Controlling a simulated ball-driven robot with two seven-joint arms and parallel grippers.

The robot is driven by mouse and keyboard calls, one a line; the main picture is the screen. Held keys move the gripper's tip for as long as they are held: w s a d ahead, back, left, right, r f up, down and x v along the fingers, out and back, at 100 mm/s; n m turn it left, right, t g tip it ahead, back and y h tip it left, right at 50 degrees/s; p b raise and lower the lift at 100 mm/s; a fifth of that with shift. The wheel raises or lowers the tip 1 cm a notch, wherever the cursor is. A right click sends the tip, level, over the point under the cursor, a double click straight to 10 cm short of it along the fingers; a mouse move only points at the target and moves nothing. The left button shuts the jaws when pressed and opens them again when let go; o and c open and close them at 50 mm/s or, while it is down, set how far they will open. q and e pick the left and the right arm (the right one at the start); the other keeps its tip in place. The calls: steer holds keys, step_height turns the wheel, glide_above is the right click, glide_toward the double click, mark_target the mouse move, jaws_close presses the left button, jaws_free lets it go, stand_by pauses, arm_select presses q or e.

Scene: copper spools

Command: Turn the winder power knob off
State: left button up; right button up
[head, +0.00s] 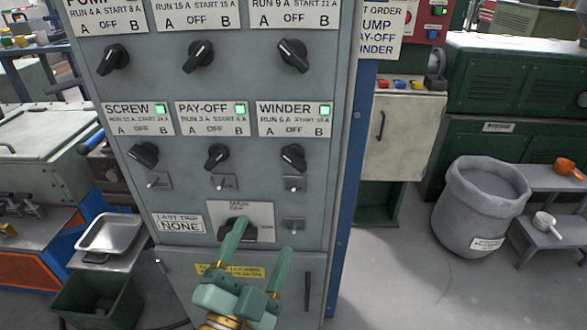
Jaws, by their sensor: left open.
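The winder knob (293,157) is a black rotary knob on the grey panel, below the white WINDER label (294,118). The label reads A, OFF, B, and its green lamp (324,110) is lit. The knob sits tilted, its pale mark not clear enough to read. My left gripper (255,245) is green, open, and low in front of the panel. One finger overlaps the black main switch (237,229), below the winder knob; I cannot tell whether it touches. My right gripper is not in view.
The pay-off knob (217,156) and screw knob (144,155) stand left of the winder knob, with small toggles below. More knobs fill the row above. A metal tray (109,233) and grey bin (480,206) flank the panel.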

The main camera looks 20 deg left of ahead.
arm_select(q)
steer(key=p, duration=0.4)
glide_toward(292, 166)
steer(key=p+x, duration=0.2)
steer(key=x, duration=0.7)
steer(key=shift+r, duration=0.1)
steer(key=shift+w+p, duration=0.3)
steer(key=shift+w, duration=0.15)
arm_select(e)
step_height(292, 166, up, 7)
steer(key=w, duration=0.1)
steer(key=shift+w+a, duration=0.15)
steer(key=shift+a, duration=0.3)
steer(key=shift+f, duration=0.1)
arm_select(q)
steer(key=c, duration=1)
